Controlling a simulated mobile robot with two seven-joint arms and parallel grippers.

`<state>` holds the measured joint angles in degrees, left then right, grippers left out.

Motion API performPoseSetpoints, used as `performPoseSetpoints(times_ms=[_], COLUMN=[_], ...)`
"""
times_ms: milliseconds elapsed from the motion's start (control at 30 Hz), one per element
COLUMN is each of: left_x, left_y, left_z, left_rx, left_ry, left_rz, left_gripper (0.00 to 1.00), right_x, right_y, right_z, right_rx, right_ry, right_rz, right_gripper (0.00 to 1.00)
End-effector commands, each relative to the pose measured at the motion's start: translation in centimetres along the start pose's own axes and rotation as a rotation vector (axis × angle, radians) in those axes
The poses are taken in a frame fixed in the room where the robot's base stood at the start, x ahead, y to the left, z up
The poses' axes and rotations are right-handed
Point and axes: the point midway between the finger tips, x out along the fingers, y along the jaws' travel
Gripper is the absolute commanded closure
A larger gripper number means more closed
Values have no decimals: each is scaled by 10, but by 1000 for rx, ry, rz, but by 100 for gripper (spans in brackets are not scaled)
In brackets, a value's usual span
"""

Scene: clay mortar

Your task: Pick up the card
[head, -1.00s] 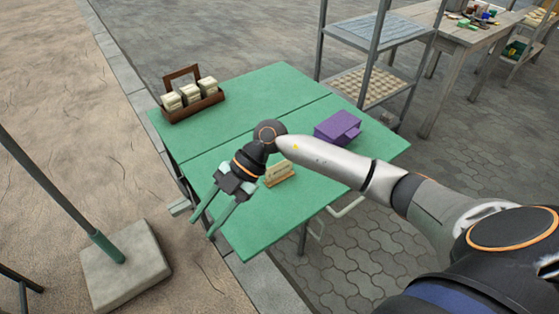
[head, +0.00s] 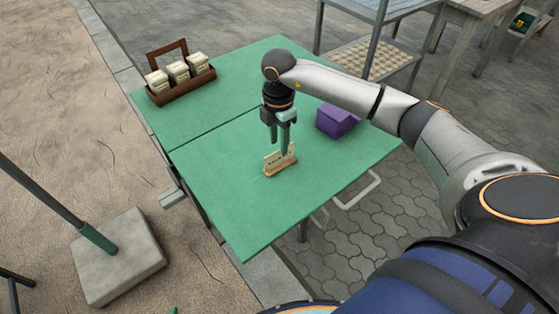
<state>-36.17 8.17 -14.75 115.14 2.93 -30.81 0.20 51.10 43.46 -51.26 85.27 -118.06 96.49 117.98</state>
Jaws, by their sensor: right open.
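The card (head: 272,161) stands upright in a small wooden holder (head: 282,170) on the green table. It is cream coloured with faint dark marks. My right gripper (head: 284,150) points straight down at the card, its fingertips at the card's upper edge. Its jaws are open, and part of the card is hidden behind the fingers. I cannot tell whether the fingers touch the card. My left gripper is not in view.
The green table (head: 230,200) is clear around the holder. A purple box (head: 337,120) sits to the right, close to my right arm. A brown wooden carrier (head: 182,88) with several cream blocks stands at the back left. A metal shelf rack (head: 365,60) stands behind the table.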

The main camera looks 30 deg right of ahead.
Motion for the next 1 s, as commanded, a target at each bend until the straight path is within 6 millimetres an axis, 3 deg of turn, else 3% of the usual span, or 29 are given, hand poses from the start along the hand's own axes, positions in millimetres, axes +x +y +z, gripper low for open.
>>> performPoseSetpoints(times_ms=[333, 667, 1000], left_x=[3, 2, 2], left_y=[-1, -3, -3], left_z=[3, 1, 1], left_rx=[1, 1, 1], left_ry=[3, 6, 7], left_rz=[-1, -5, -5], left_gripper=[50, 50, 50], right_x=[46, 53, 52], right_y=[-4, -4, -4], right_z=[-1, -1, -1], right_rx=[0, -2, -1], right_ry=[1, 1, 1], right_rz=[-1, 1, 1], right_gripper=[59, 59, 96])
